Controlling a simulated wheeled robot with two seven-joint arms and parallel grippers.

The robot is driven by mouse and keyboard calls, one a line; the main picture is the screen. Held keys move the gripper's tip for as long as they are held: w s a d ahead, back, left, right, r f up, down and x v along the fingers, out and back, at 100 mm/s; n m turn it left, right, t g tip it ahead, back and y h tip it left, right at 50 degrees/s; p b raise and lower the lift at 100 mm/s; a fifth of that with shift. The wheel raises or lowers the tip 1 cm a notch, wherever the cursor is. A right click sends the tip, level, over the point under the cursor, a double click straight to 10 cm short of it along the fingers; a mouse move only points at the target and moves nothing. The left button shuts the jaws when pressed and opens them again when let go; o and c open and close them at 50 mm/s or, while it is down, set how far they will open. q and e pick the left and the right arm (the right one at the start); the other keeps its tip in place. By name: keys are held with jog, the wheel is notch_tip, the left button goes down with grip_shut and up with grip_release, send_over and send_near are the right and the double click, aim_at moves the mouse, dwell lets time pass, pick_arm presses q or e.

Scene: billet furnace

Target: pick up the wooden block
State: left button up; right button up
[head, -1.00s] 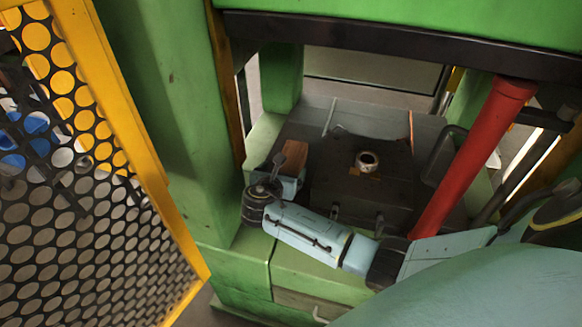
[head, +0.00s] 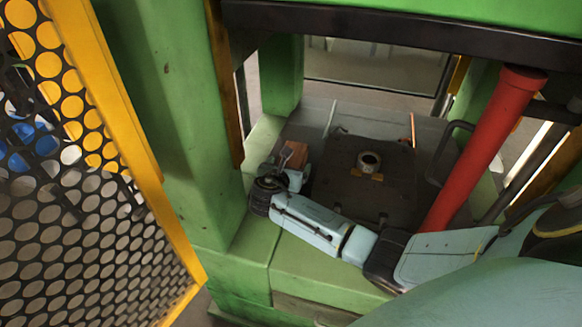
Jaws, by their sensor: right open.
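The wooden block (head: 299,158) is a small brown piece on the press bed, left of the dark square plate. My right gripper (head: 288,157) is at the end of the light blue arm that comes in from the right. It is open, and its grey finger overlaps the front left of the block in the picture. I cannot tell whether it touches the block. The block's lower part is hidden behind the gripper and wrist. My left gripper is not in view.
The dark plate (head: 350,180) carries a metal ring (head: 368,162). A red cylinder (head: 480,150) slants down on the right. A green post (head: 185,130) and a yellow mesh gate (head: 75,200) stand left. A dark beam (head: 400,35) crosses above.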

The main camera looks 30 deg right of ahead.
jog(key=c, duration=1.3)
jog(key=shift+r, duration=0.1)
